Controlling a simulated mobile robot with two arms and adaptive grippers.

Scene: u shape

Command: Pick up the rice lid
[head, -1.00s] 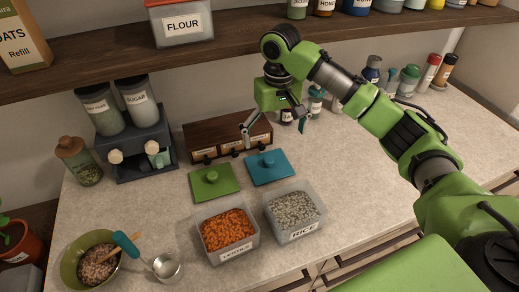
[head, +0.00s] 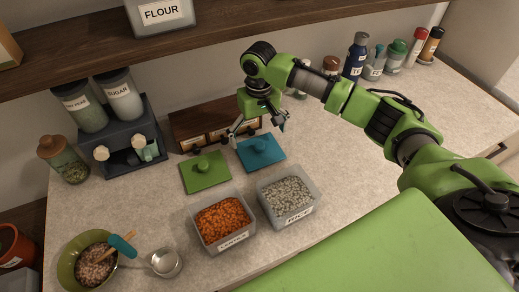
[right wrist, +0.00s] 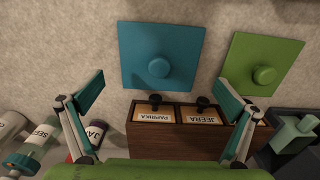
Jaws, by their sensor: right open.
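A flat blue square lid with a round knob (head: 262,153) lies on the counter behind the clear container labelled RICE (head: 290,201). It also shows in the right wrist view (right wrist: 161,52), beyond the fingertips. A green lid of the same shape (head: 206,172) lies to its left, behind the lentils container (head: 222,222). My right gripper (head: 256,129) is open and empty, above and slightly behind the blue lid. In the right wrist view its fingers (right wrist: 160,97) are spread wide with nothing between them. My left gripper is not in view.
A wooden spice drawer box (head: 190,123) stands right behind the lids, close under my right gripper. A dark canister stand (head: 130,166) is at left, with a bowl (head: 70,262) in front. A wooden shelf (head: 215,46) runs above.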

